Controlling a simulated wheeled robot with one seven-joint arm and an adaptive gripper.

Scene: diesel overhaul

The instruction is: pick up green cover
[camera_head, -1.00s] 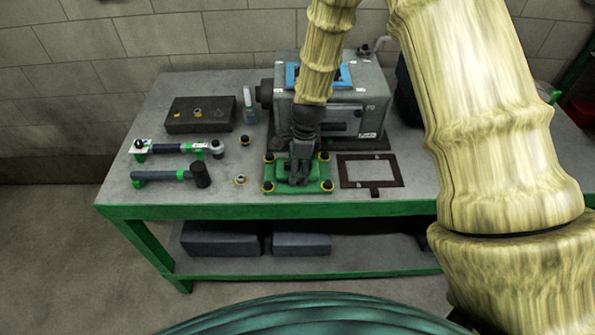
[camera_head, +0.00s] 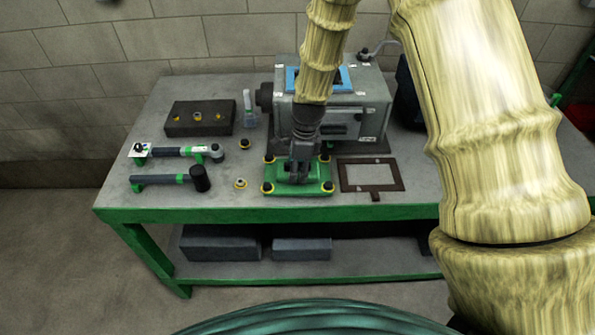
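The green cover (camera_head: 316,187) is a flat green plate with yellow-ringed dark knobs at its corners. It lies on the grey bench top near the front edge, in front of the grey engine block (camera_head: 345,115). My gripper (camera_head: 298,174) points down over the middle of the cover, at its raised centre part. The gripper and wrist hide the middle of the cover. The fingers are dark and small, so I cannot tell whether they are closed on it or only around it.
A dark rectangular gasket frame (camera_head: 344,178) lies right of the cover. A hammer (camera_head: 165,179), a torque wrench (camera_head: 180,152), loose small fittings (camera_head: 240,183), a dark block (camera_head: 180,130) and a bottle (camera_head: 250,118) lie left. The bench's green front edge (camera_head: 240,214) is close.

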